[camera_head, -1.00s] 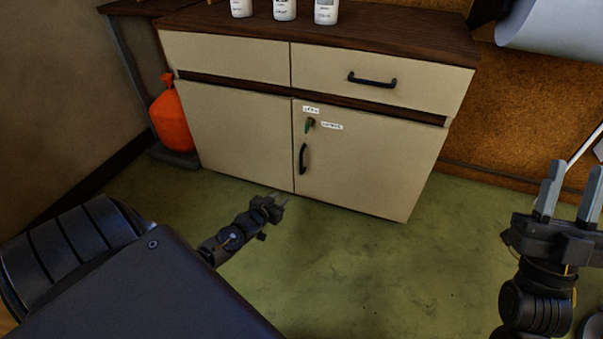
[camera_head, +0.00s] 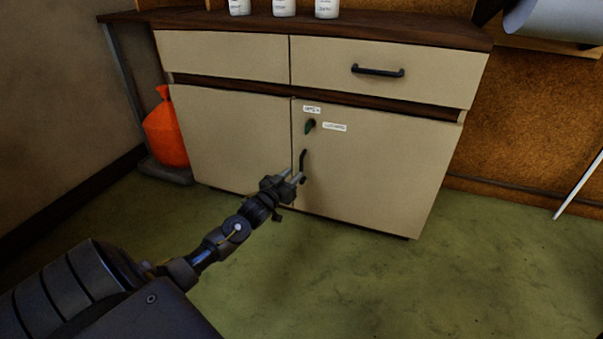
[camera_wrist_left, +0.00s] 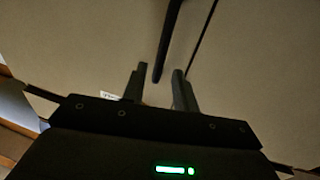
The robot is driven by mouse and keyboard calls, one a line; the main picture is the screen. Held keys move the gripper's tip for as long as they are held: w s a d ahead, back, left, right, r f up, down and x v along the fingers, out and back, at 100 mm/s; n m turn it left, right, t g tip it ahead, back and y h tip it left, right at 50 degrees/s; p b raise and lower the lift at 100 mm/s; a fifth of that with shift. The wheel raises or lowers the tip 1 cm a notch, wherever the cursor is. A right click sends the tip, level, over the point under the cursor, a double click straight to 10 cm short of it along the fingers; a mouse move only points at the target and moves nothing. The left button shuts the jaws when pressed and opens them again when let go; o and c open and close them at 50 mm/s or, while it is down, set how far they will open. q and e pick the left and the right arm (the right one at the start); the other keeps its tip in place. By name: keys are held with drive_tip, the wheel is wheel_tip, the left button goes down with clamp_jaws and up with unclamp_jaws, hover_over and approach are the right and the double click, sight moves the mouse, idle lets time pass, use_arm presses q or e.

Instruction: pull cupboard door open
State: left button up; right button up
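The cupboard door (camera_head: 372,172) is the cream right-hand door below the drawer, and it looks closed. Its black vertical handle (camera_head: 303,160) is near its left edge, with the lower part partly behind my gripper. My left gripper (camera_head: 296,177) is at the lower end of the handle. In the left wrist view its two fingers (camera_wrist_left: 157,90) are apart, and the end of the handle (camera_wrist_left: 168,45) shows between or just beyond the fingertips. I cannot tell whether they touch it. My right gripper is out of view.
A drawer (camera_head: 385,75) is above. An orange bag (camera_head: 166,131) stands left of the cupboard. The green floor (camera_head: 400,285) in front is clear.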

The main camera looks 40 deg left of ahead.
sight(301, 168)
use_arm(q)
drive_tip(key=shift+w+a+b, duration=0.25)
drive_tip(key=shift+w+b, duration=0.45)
drive_tip(key=shift+w, duration=0.85)
drive_tip(key=shift+w+a+b, duration=0.2)
drive_tip(key=shift+w+b, duration=0.5)
drive_tip(key=shift+w, duration=0.85)
clamp_jaws()
